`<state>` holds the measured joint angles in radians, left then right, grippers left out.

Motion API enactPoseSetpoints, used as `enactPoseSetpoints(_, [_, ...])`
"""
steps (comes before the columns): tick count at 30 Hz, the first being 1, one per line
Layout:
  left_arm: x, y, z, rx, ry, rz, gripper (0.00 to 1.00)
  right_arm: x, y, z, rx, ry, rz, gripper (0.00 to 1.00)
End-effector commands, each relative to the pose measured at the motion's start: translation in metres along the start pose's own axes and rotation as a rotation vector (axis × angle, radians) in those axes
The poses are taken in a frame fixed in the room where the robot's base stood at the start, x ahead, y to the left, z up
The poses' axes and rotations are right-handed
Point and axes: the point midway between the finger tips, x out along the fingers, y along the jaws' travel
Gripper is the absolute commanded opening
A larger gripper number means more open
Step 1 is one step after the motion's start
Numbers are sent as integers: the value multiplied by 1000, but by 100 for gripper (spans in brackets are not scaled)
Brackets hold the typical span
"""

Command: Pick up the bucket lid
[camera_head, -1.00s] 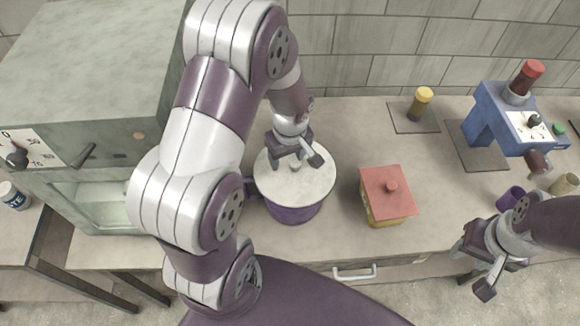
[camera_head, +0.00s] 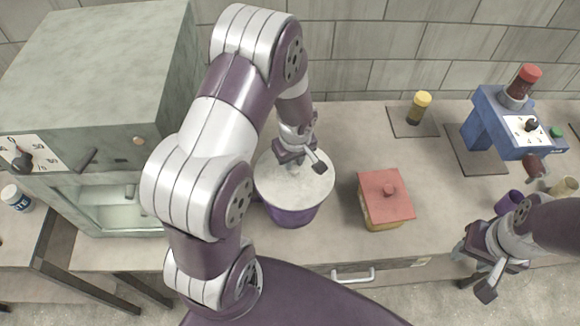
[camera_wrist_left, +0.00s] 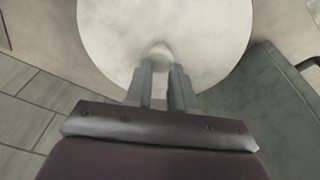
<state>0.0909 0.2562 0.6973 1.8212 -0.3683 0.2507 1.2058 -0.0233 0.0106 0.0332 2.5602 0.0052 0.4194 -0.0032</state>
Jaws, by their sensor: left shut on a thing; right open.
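The bucket lid (camera_head: 305,188) is a round whitish disc on top of the purple bucket (camera_head: 292,215), at the middle of the counter. My left gripper (camera_head: 297,162) is above the lid and shut on its small knob. In the left wrist view the pale lid (camera_wrist_left: 165,25) fills the top middle, and the knob (camera_wrist_left: 160,52) shows at the fingertips of my left gripper (camera_wrist_left: 160,72). The lid appears to rest on the bucket; I cannot tell if there is a gap. My right gripper (camera_head: 470,270) is open and empty, in front of the counter at the right.
A yellow box with a red lid (camera_head: 386,195) stands right of the bucket. A large grey-green oven (camera_head: 95,90) stands at the left. A yellow-capped jar (camera_head: 419,105), a blue machine (camera_head: 485,120) and a purple cup (camera_head: 509,203) are at the right.

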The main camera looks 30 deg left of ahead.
Motion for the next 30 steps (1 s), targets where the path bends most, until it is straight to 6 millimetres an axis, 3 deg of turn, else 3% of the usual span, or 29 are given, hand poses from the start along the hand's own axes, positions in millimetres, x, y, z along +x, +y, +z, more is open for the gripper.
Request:
enactPoseSetpoints(1, [18,-18,20,10,-46,-53,0,8,0,1,0,0,0,43])
enactPoseSetpoints(7, [-13,-16,14,9,-44,-51,0,17,0,2,0,0,0,43])
enactPoseSetpoints(18, [-66,75,8,10,-35,-41,0,44,0,5,0,0,0,43])
enactPoseSetpoints(21, [-78,92,7,7,-35,-41,0,47,0,6,0,0,0,43])
enactPoseSetpoints(30, [-90,106,6,5,-36,-42,0,48,0,6,0,0,0,43])
